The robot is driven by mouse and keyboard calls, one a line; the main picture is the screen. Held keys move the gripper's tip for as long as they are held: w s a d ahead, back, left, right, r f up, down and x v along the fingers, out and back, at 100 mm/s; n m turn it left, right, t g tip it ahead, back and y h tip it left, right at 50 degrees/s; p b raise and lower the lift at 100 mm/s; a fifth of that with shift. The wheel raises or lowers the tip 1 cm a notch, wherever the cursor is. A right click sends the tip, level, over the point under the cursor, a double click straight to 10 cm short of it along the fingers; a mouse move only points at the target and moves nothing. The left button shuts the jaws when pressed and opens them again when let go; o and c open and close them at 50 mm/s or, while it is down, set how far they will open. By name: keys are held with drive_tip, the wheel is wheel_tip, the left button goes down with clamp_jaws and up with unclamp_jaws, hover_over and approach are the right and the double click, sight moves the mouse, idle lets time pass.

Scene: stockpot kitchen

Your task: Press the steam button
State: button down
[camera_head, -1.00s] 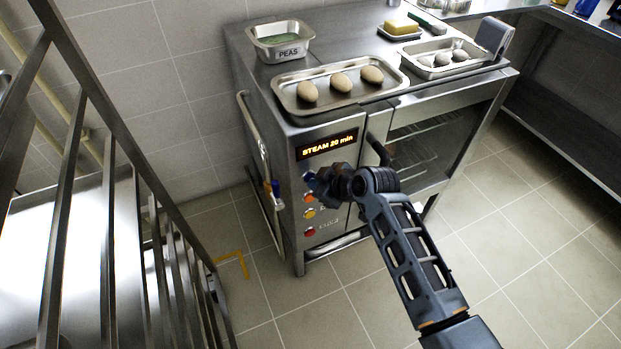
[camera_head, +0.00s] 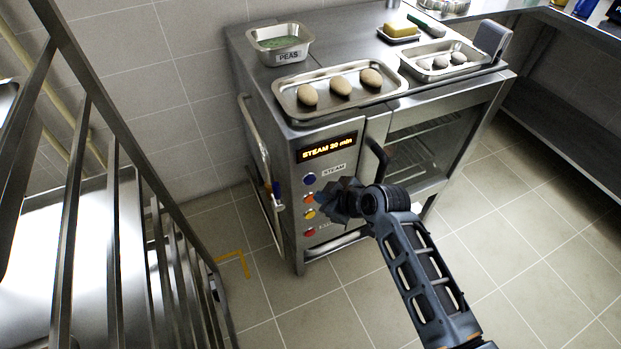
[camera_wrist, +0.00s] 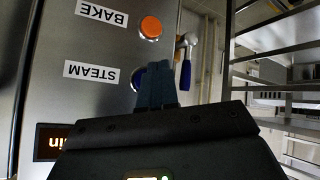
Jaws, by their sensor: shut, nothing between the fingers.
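The oven's control panel (camera_head: 331,181) faces me. A blue button (camera_head: 309,179) sits beside a STEAM label (camera_head: 333,171), below a lit display (camera_head: 327,147) that reads STEAM and a number of minutes. My gripper (camera_head: 321,198) is shut and empty, just below and right of the blue button in the head view, near the orange button (camera_head: 309,198). In the wrist view, upside down, the shut fingers (camera_wrist: 157,68) partly cover the blue button (camera_wrist: 135,79), next to the STEAM label (camera_wrist: 91,72). I cannot tell whether they touch it.
Below are a yellow button (camera_head: 310,213) and a red button (camera_head: 310,231). The oven top bears a tray (camera_head: 292,111) of potato-like items and a PEAS pan (camera_head: 290,56). A metal rack (camera_head: 112,200) stands at left. A handle (camera_head: 378,157) juts out right of the panel.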

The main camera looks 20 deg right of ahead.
drive_tip(key=shift+s+p, duration=0.35)
drive_tip(key=shift+s, duration=1.1)
